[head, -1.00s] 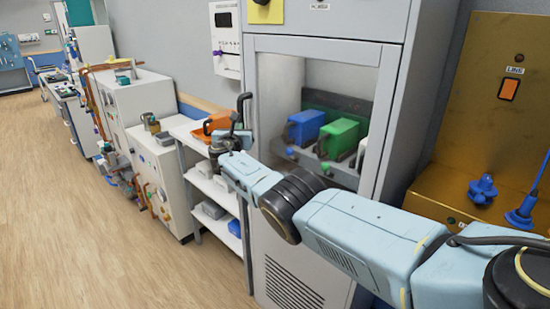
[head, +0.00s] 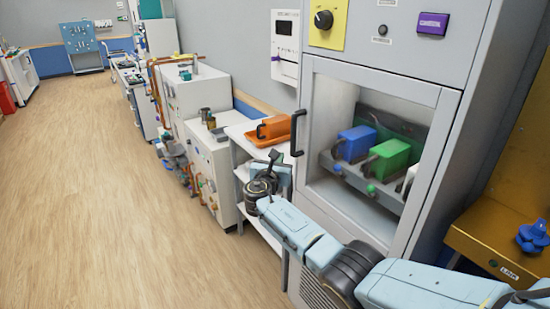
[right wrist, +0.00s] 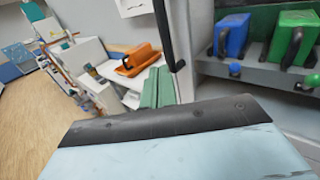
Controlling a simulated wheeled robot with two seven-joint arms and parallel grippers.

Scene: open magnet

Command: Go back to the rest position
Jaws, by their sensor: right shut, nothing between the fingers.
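My right arm comes in from the lower right of the head view. Its gripper (head: 274,158) is shut and empty, beside the left edge of the grey cabinet (head: 470,45) and in front of the white shelf unit. The gripper appears apart from the cabinet's black door handle (head: 297,133), though depth is hard to judge. In the right wrist view, the pale blue and black arm housing fills the bottom, and the handle (right wrist: 164,35) stands at the upper middle. My left gripper is not in view.
Behind the cabinet window are a blue block (head: 356,143) and a green block (head: 388,158) with handles. An orange holder (head: 274,128) sits on the white shelf unit (head: 240,132). A brass-coloured box (head: 490,235) is at right. The wooden floor (head: 120,200) at left is clear.

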